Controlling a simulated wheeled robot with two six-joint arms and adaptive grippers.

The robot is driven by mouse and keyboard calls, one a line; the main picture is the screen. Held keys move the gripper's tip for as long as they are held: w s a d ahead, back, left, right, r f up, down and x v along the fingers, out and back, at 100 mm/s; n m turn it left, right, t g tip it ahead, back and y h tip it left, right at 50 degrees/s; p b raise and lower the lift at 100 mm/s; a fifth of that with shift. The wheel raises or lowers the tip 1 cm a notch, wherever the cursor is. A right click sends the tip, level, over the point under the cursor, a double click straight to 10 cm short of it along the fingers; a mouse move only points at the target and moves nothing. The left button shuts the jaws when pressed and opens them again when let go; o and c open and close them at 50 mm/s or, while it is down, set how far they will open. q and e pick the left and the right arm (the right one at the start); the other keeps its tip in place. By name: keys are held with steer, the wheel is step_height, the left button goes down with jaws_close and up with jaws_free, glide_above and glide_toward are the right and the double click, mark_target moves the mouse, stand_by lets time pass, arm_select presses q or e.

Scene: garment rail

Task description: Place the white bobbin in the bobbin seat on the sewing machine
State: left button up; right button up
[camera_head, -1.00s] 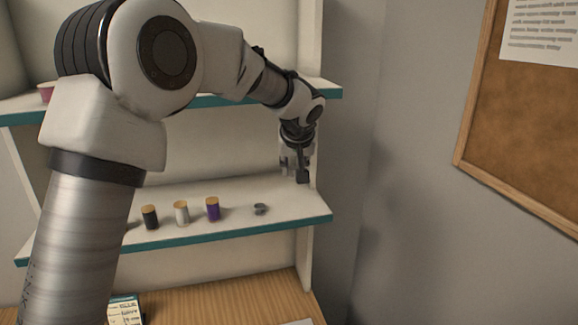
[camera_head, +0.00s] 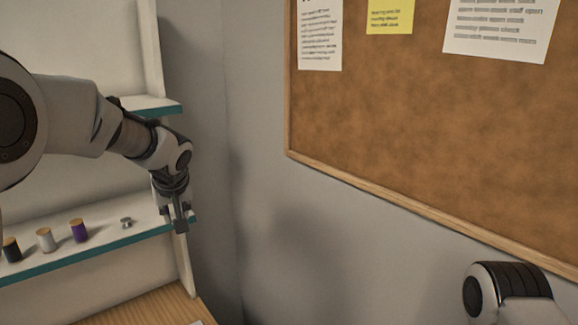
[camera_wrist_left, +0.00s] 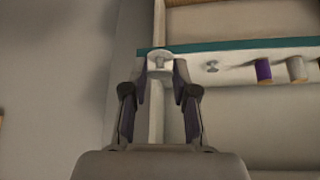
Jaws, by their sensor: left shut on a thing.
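My left gripper (camera_head: 181,228) is at the right end of the lower shelf, by its front edge. In the left wrist view, the left gripper (camera_wrist_left: 160,76) is shut on a white bobbin (camera_wrist_left: 160,58), a small flanged spool at the fingertips. That bobbin cannot be made out in the head view. The sewing machine and its bobbin seat are not in view. My right gripper is not in view; only part of my right arm shows at the lower right.
The lower shelf (camera_head: 100,249) bears a grey bobbin (camera_head: 126,222), also in the left wrist view (camera_wrist_left: 212,66), and purple (camera_head: 79,231), white (camera_head: 45,240) and black (camera_head: 12,250) thread spools. A wooden tabletop (camera_head: 150,306) lies below. A corkboard (camera_head: 420,130) hangs on the right wall.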

arm_select(q)
steer(key=s+d+f+m+h+b, duration=0.1)
steer(key=s+f, duration=0.4)
steer(key=f, duration=0.8)
steer(key=s+d+f+m+h+b, duration=0.1)
steer(key=s+d+f+m+b, duration=0.2)
steer(key=f, duration=0.9)
steer(key=s+d+f+m+t+h+b, duration=0.1)
steer(key=s+d+f+b, duration=0.4)
steer(key=f, duration=0.8)
steer(key=s+d+m, duration=0.1)
steer(key=s+d, duration=0.1)
steer(key=shift+s+f+b, duration=0.35)
steer(key=shift+s+b, duration=0.05)
